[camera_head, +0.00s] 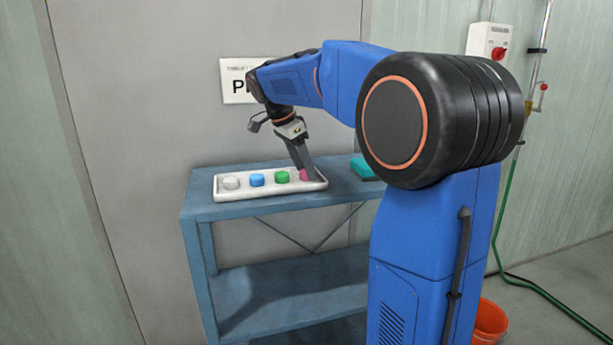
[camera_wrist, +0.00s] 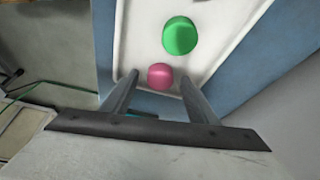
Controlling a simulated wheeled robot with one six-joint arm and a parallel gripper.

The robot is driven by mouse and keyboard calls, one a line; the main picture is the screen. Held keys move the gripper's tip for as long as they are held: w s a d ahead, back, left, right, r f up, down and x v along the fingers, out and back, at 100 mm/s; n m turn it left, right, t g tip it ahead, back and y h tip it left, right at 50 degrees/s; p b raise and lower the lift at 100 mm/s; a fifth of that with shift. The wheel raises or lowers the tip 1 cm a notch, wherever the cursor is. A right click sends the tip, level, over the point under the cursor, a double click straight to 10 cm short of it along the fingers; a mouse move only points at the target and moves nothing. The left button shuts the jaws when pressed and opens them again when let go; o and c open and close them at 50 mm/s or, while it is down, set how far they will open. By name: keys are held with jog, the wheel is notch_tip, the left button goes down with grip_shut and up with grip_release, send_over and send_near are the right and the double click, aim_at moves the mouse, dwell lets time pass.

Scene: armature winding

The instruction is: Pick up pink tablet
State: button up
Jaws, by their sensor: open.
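The pink tablet (camera_wrist: 160,76) lies in the white tray (camera_wrist: 140,47), near its end, and shows between my finger tips in the wrist view. In the head view the pink tablet (camera_head: 305,175) is partly hidden by my fingers at the tray's right end. My gripper (camera_head: 308,172) is open and points down at the tablet; the wrist view shows the two fingers (camera_wrist: 155,90) apart, one on each side of it. I cannot tell whether either finger touches it.
In the tray, left of the pink tablet, are a green tablet (camera_head: 282,177), a blue tablet (camera_head: 257,180) and a white tablet (camera_head: 231,183). The tray stands on a blue shelf unit (camera_head: 240,207) against the wall. A teal object (camera_head: 362,168) lies on the shelf to the right.

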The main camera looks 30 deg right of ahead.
jog(key=c, duration=1.1)
